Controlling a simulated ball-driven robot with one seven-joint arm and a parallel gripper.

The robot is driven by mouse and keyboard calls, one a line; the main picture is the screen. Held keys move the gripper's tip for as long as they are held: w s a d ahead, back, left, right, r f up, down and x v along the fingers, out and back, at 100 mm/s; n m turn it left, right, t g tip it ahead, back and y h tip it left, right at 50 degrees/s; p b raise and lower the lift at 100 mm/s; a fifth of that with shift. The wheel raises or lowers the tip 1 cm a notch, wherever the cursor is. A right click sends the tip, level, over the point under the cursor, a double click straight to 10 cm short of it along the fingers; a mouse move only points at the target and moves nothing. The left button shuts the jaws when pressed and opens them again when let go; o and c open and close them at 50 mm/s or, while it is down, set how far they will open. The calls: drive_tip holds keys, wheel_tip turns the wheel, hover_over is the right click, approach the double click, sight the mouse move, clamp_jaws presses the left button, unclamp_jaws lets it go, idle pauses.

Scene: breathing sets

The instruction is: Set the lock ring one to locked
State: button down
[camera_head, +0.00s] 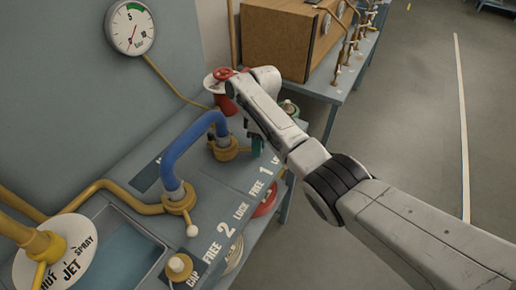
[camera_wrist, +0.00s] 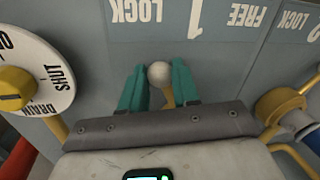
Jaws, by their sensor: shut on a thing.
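Lock ring one is the yellow ring (camera_head: 226,151) at the far end of the blue hose, beside the "FREE 1 LOCK" lettering. My gripper (camera_head: 257,146) is down at its near side, its teal fingers partly hidden by my arm. In the wrist view my gripper (camera_wrist: 160,88) is shut around the ring's yellow lever, with the white ball knob (camera_wrist: 159,73) showing between the fingertips. The knob sits between the upside-down word "LOCK" (camera_wrist: 137,11) and the numeral 1 (camera_wrist: 195,18). The ring's body is hidden behind my gripper in that view.
The blue hose (camera_head: 192,140) arches to the second yellow ring (camera_head: 178,203), whose lever has a white knob. A white dial (camera_wrist: 36,70) with a yellow handle and a red valve (camera_head: 221,75) are close by. A pressure gauge (camera_head: 130,27) hangs on the wall. Open floor lies right.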

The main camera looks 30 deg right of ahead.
drive_tip(key=shift+w+d+n, duration=0.15)
drive_tip(key=shift+w+n, duration=0.15)
drive_tip(key=shift+n, duration=0.1)
drive_tip(key=c, duration=0.8)
unclamp_jaws()
drive_tip(key=r, duration=0.3)
drive_tip(key=w+d+r, duration=0.1)
drive_tip(key=r, duration=0.6)
drive_tip(key=shift+w+d+r, duration=0.2)
drive_tip(key=shift+w+r, duration=0.1)
drive_tip(key=shift+w, duration=0.05)
